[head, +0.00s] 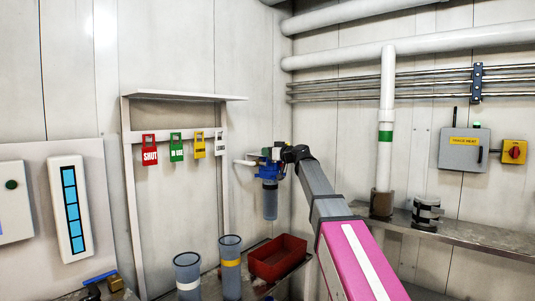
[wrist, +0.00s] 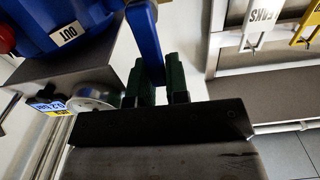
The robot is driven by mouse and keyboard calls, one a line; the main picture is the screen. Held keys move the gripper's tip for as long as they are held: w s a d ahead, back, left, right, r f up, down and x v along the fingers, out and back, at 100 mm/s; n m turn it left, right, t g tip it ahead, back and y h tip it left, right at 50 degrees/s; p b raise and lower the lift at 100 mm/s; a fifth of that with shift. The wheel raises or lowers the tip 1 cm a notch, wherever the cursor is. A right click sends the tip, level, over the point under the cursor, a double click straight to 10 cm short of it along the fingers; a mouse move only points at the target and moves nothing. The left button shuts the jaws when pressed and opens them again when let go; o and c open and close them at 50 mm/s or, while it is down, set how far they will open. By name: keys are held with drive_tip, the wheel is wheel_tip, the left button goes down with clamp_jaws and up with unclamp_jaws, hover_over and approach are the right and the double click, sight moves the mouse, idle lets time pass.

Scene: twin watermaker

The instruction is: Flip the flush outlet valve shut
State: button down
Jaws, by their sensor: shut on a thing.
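In the wrist view a blue lever (wrist: 146,42) stands between the green fingertips of my gripper (wrist: 158,86). My gripper is shut on this lever, near its lower end in that picture. I take it to be the flush outlet valve's handle. A blue housing (wrist: 68,14) with a white "OUT" label (wrist: 69,33) is to its left. In the head view my gripper (head: 284,154) is at the top of the wall-mounted filter unit (head: 270,196). The arm and gripper hide much of the valve there.
Red, green, yellow and white tags hang on the rack (head: 133,210) to the left. Below are a red bin (head: 278,257) and two clear cylinders, one yellow-banded (head: 231,263). A grey control box (head: 464,149) is on the right wall.

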drive_tip(key=c, duration=1.4)
unclamp_jaws()
drive_tip(key=v, duration=1.1)
drive_tip(key=s+d+f+m+g+h, duration=0.1)
drive_tip(key=s+f+m+g+h, duration=0.1)
drive_tip(key=f, duration=1)
drive_tip(key=s+d+f+m+g+h, duration=0.1)
drive_tip(key=s+d+f+h, duration=0.15)
drive_tip(key=f, duration=0.85)
drive_tip(key=s+d+f+m+g+h, duration=0.1)
drive_tip(key=s+f+m+g+h, duration=0.15)
drive_tip(key=f, duration=0.95)
drive_tip(key=s+d+f+m+g+h, duration=0.2)
drive_tip(key=s+d+f, duration=0.3)
drive_tip(key=s+f, duration=0.5)
drive_tip(key=s+d+f+m+g+h, duration=0.2)
drive_tip(key=s+d+f+h, duration=0.3)
drive_tip(key=s+f, duration=0.5)
wheel_tip(320, 180, down, 5)
drive_tip(key=shift+s+r+m+g, duration=0.1)
drive_tip(key=shift+s+m+g, duration=0.25)
drive_tip(key=shift+g, duration=0.4)
